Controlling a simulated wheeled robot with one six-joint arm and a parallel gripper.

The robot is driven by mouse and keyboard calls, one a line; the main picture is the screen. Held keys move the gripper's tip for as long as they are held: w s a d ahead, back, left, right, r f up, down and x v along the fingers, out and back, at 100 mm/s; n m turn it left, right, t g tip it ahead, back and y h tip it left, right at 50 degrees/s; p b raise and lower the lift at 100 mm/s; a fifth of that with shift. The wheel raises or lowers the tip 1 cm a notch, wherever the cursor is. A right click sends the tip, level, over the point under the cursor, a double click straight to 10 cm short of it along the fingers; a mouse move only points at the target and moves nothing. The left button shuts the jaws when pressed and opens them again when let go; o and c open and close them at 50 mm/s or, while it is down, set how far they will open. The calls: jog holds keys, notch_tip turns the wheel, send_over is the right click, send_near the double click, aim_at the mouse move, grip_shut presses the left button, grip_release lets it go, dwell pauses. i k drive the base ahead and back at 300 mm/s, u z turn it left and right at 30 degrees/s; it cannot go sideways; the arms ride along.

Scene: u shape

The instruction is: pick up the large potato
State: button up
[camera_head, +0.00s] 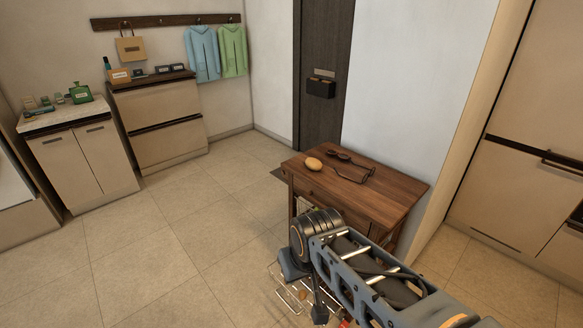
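A yellow-brown potato (313,164) lies near the back left corner of a small dark wooden table (392,203). It is the only potato I can make out. My arm reaches in from the bottom right, in front of the table. Its end, with my gripper (319,312), points down at the bottom of the view, well below the potato and apart from it. The gripper is small and partly hidden by my arm, so I cannot tell whether its fingers are open or shut.
Dark glasses (340,155) and a dark thin-framed object (354,172) lie beside the potato. A wall (415,70) stands behind the table. Cabinets (160,122) line the back left, and tall cupboards (530,110) stand at right. The tiled floor (190,215) left of the table is clear.

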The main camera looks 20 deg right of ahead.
aim_at(315, 164)
jog(key=u, duration=0.95)
jog(key=i, duration=2.3)
jog(key=z, duration=3.15)
jog(key=i, duration=0.5)
jog(key=z, duration=0.1)
